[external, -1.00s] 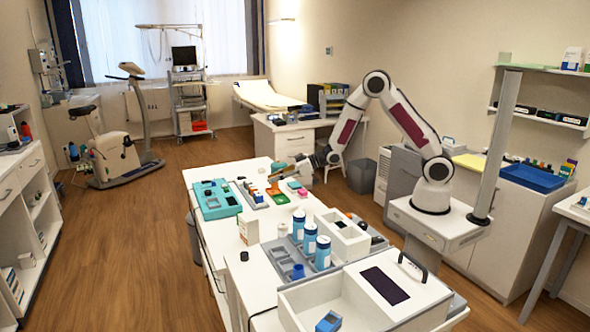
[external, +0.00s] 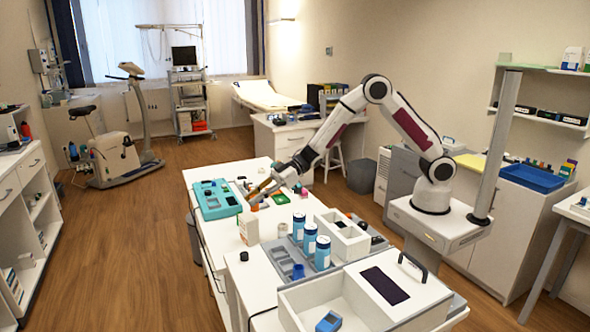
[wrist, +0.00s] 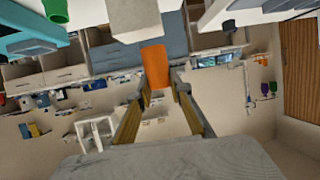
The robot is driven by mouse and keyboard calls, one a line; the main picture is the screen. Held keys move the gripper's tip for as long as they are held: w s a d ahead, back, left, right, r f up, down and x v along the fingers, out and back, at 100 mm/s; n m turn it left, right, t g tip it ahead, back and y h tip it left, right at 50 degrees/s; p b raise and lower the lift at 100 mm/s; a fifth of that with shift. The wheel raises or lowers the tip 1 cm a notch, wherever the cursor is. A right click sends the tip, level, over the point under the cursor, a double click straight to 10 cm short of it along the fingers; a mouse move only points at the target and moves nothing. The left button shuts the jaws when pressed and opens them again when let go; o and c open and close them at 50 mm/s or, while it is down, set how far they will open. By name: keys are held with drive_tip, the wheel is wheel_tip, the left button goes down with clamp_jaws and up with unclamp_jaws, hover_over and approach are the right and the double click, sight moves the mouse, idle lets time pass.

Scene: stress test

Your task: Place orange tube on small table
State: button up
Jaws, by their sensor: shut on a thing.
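The orange tube (wrist: 155,65) is between my gripper's fingers (wrist: 160,90) in the wrist view, and they are shut on it. In the external view my gripper (external: 262,188) reaches over the far part of the long white table, pointing down and left. The tube shows there as a small orange patch (external: 255,203) at the fingertips. Whether it touches the table is too small to tell. A small white stool-like table (external: 334,150) stands beside the desk at the back. I cannot tell whether it is the task's small table.
The long white table (external: 226,240) carries a teal case (external: 217,199) left of my gripper, a white and orange box (external: 248,229) and blue-white bottles (external: 310,240). A white bin (external: 300,300) fills its near end. The wooden floor (external: 130,240) to the left is clear.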

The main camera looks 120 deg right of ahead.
drive_tip(key=w+a+r+n+g+y, duration=0.2)
drive_tip(key=w+a+n+y, duration=0.1)
drive_tip(key=a, duration=0.8)
drive_tip(key=w+a+r+n+g+y, duration=0.2)
drive_tip(key=w+a+r+n+y, duration=0.1)
drive_tip(key=a, duration=0.7)
drive_tip(key=shift+a+n+y, duration=0.35)
drive_tip(key=shift+n+y, duration=0.45)
drive_tip(key=shift+y, duration=0.1)
drive_tip(key=shift+f, duration=0.1)
drive_tip(key=shift+f, duration=3)
drive_tip(key=shift+f, duration=1.9)
drive_tip(key=shift+f, duration=0.1)
